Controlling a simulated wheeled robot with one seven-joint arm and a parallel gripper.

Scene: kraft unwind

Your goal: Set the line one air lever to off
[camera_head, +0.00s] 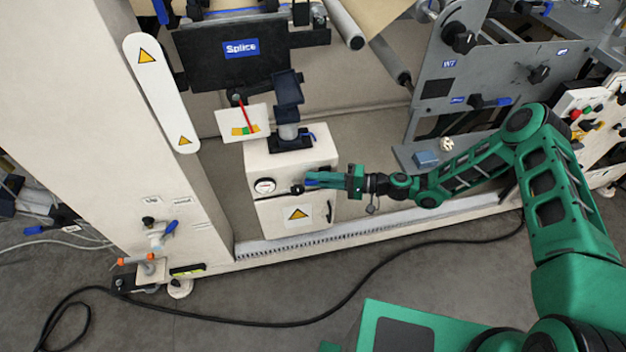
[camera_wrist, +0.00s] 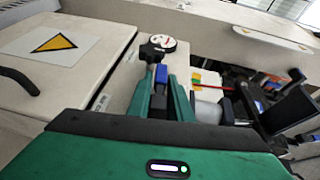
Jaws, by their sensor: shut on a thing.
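The air lever is a blue handle on a black hub, on the front of the white cabinet (camera_head: 262,160) beside a round gauge (camera_head: 265,186). In the head view the blue handle (camera_head: 311,178) points right from the hub, roughly level. My gripper (camera_head: 322,181) comes in from the right and is shut on this handle. In the wrist view the blue handle (camera_wrist: 161,74) sits between my gripper's green fingers (camera_wrist: 161,95), with the black hub (camera_wrist: 156,48) just beyond the tips. The lever's label cannot be read, and the fingers hide part of the handle.
Another blue-handled valve (camera_head: 170,227) is on the white frame at the lower left. A red pointer on a coloured scale card (camera_head: 243,123) and a dark bracket (camera_head: 288,88) stand above the cabinet. A black cable (camera_head: 290,323) crosses the open floor in front.

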